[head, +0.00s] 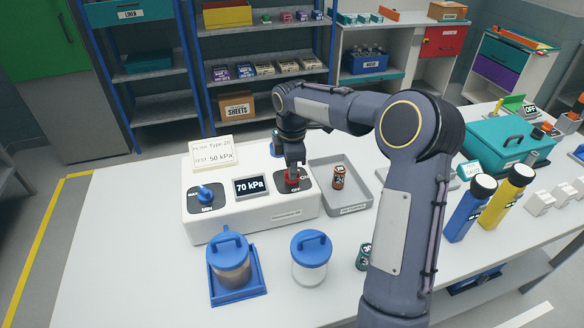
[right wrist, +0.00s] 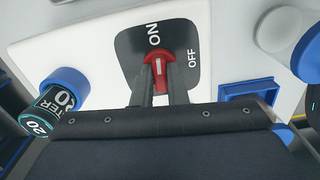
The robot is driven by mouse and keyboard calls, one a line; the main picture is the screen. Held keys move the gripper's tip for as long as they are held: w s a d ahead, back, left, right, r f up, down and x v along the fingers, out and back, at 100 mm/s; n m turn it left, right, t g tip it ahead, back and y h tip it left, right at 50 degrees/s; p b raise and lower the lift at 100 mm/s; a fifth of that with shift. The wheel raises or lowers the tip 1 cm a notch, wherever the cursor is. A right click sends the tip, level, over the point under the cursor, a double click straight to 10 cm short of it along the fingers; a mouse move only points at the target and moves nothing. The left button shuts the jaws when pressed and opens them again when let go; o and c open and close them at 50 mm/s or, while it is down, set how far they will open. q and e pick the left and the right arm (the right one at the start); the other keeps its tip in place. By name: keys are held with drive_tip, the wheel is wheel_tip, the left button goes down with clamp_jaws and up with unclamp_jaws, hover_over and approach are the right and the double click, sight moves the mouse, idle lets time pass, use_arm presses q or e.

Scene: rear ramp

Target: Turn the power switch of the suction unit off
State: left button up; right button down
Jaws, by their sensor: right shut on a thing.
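The suction unit (head: 250,215) is a white box on the table, with a display (head: 250,187) reading 70 kPa and a blue dial (head: 206,194) at its left. Its red power switch (head: 292,181) sits on a dark plate at the right. My right gripper (head: 293,168) reaches down onto the switch. In the right wrist view the fingers are shut on the red switch (right wrist: 157,72), one on each side. Its white mark points roughly toward ON, with OFF to the right. My left gripper is not in view.
A grey tray (head: 355,204) holding a small brown can (head: 339,177) stands right of the unit. Two blue-lidded jars (head: 229,265) (head: 310,262) stand in front. A card (head: 213,153) stands behind. Blue and yellow bottles (head: 470,208) (head: 508,195) are at the right.

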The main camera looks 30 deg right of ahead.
drive_tip(key=m, duration=0.4)
drive_tip(key=shift+r, duration=0.1)
drive_tip(key=m, duration=0.4)
drive_tip(key=shift+m+p, duration=0.3)
drive_tip(key=shift+m, duration=0.1)
drive_tip(key=m, duration=0.4)
drive_tip(key=shift+m, duration=2.1)
drive_tip(key=c, duration=1.4)
unclamp_jaws()
drive_tip(key=shift+c, duration=0.2)
